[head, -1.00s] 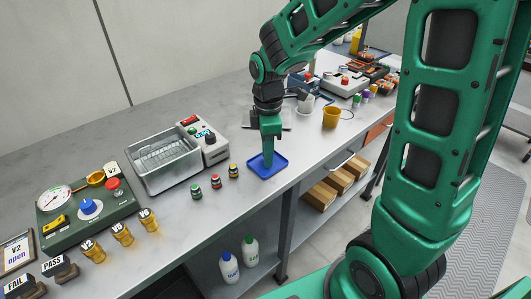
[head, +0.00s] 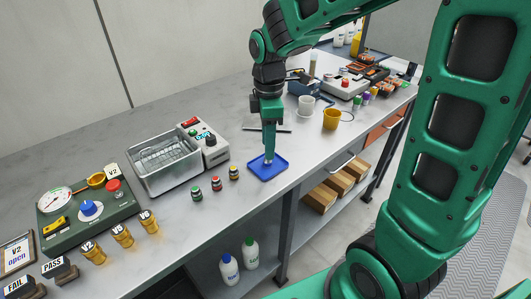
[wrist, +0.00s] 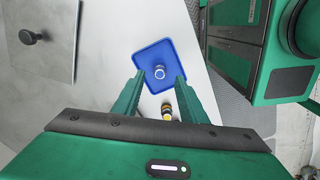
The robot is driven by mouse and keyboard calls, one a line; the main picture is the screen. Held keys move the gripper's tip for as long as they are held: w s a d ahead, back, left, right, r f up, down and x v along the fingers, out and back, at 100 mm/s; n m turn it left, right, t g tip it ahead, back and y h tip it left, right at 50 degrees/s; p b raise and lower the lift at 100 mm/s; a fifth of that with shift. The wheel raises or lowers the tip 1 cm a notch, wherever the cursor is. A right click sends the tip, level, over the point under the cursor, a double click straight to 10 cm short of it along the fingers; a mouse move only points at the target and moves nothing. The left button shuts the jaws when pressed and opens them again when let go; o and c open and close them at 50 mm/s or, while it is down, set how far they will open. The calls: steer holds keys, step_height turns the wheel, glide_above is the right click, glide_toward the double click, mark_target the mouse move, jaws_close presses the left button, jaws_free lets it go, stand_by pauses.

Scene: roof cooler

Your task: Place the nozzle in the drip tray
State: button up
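The blue drip tray (head: 281,169) lies flat on the grey bench near its front edge, and it also shows in the wrist view (wrist: 142,58). A small silvery piece, which looks like the nozzle (wrist: 159,72), stands inside the tray near its middle, seen nearly end-on. In the head view the nozzle (head: 268,160) is a small pale spot below the fingers. My gripper (head: 269,151) is just above the tray. In the wrist view my gripper (wrist: 160,76) has its fingers spread apart, with clear gaps on both sides of the nozzle.
Small vials with green, red and yellow (head: 234,173) caps stand left of the tray. A metal bath (head: 163,160) with a control box is farther left. A white mug (head: 306,105) and a yellow mug (head: 331,117) stand behind to the right.

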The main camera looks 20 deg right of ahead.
step_height(320, 180, up, 7)
stand_by(0.3)
steer(key=s+d+f+m, duration=0.2)
steer(key=s+d+m, duration=0.6)
steer(key=s+m, duration=0.2)
steer(key=s+d+f+m, duration=0.2)
steer(key=s+d+m, duration=0.7)
steer(key=s+m, duration=0.2)
steer(key=shift+s+f, duration=0.4)
steer(key=shift+s, duration=0.75)
